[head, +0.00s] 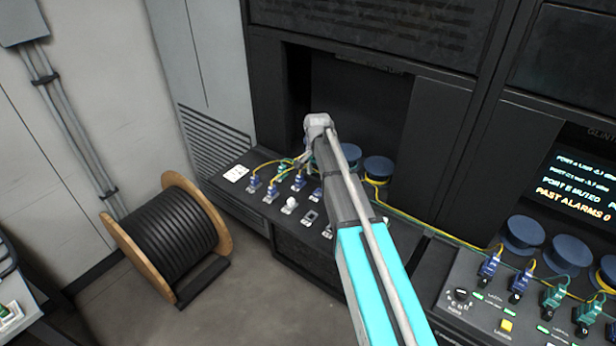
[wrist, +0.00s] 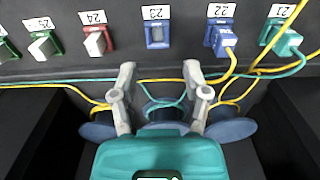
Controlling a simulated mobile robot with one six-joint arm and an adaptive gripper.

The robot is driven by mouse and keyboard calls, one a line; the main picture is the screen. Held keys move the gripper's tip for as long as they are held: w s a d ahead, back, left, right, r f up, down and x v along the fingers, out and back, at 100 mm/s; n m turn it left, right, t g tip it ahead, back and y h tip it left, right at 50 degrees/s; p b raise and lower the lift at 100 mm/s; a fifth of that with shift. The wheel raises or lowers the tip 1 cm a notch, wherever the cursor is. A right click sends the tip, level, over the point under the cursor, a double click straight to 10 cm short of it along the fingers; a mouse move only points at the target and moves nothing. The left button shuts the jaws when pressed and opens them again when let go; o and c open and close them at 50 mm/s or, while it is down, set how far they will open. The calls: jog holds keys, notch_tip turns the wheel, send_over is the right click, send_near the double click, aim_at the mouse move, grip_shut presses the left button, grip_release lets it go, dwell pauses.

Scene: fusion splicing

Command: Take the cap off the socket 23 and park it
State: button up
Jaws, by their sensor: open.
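Socket 23 (wrist: 157,35) is a blue frame with a flat grey middle below an upside-down label in the wrist view. No white cap stands out from it, and I cannot tell if its middle is open. My gripper (wrist: 159,80) is open and empty. Its two grey fingers are apart, with the tips below socket 23 in the picture and lined up with it. No loose cap shows between the fingers.
Socket 24 (wrist: 97,40) is red and socket 25 (wrist: 43,42) green, both with white caps. Socket 22 (wrist: 222,38) and socket 21 (wrist: 284,38) hold plugs with cables. Yellow and teal cables run behind the fingers. A cable reel (head: 170,240) stands on the floor at left.

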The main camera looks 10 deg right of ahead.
jog(key=shift+w+d, duration=0.2)
jog(key=shift+d, duration=0.35)
jog(key=shift+s, duration=0.1)
jog(key=s+n, duration=0.9)
jog(key=s, duration=1.7)
jog(key=shift+s, duration=0.15)
